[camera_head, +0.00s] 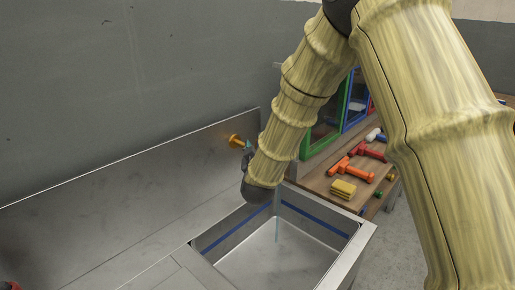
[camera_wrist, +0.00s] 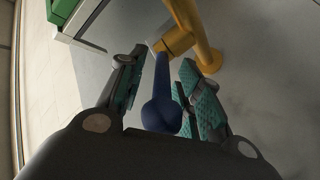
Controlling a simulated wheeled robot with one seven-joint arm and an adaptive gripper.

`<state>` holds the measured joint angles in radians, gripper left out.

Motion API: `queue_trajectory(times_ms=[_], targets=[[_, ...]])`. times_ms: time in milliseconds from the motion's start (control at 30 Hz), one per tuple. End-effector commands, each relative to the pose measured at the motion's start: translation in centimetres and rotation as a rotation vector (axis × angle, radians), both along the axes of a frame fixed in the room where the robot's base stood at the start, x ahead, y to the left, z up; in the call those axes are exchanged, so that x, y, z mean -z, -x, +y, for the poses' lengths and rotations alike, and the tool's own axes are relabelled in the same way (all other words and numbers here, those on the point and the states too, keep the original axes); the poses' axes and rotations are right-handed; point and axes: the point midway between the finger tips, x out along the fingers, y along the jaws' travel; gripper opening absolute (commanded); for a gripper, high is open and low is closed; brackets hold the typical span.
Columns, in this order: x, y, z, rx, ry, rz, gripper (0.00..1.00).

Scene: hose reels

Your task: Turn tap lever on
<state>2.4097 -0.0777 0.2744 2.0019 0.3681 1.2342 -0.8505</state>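The tap (camera_head: 236,141) is a brass-yellow fitting on the grey metal back panel. My gripper (camera_wrist: 159,68) is open, with one finger on each side of the lever. Gaps show between the fingertips and the lever; contact lower down is hard to tell. In the head view my arm hides most of the fingers.
A metal basin (camera_head: 358,240) with blue bands lies below the tap. A thin pale vertical line shows in it; I cannot tell whether it is water. To the right, a wooden bench (camera_head: 318,183) holds orange and red tools (camera_head: 352,168) and a yellow block (camera_head: 343,189). Green and blue frames stand behind.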

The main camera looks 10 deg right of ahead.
Motion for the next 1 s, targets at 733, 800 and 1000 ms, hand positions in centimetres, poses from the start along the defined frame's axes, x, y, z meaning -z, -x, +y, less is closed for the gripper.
queue_trajectory(times_ms=[733,800,1000], targets=[[0.3,7.6,0.6,0.001,0.003,0.005,0.34],[0.3,8.8,0.8,0.001,0.003,0.005,0.34],[0.2,11.2,1.1,-0.001,0.001,0.003,0.34]])
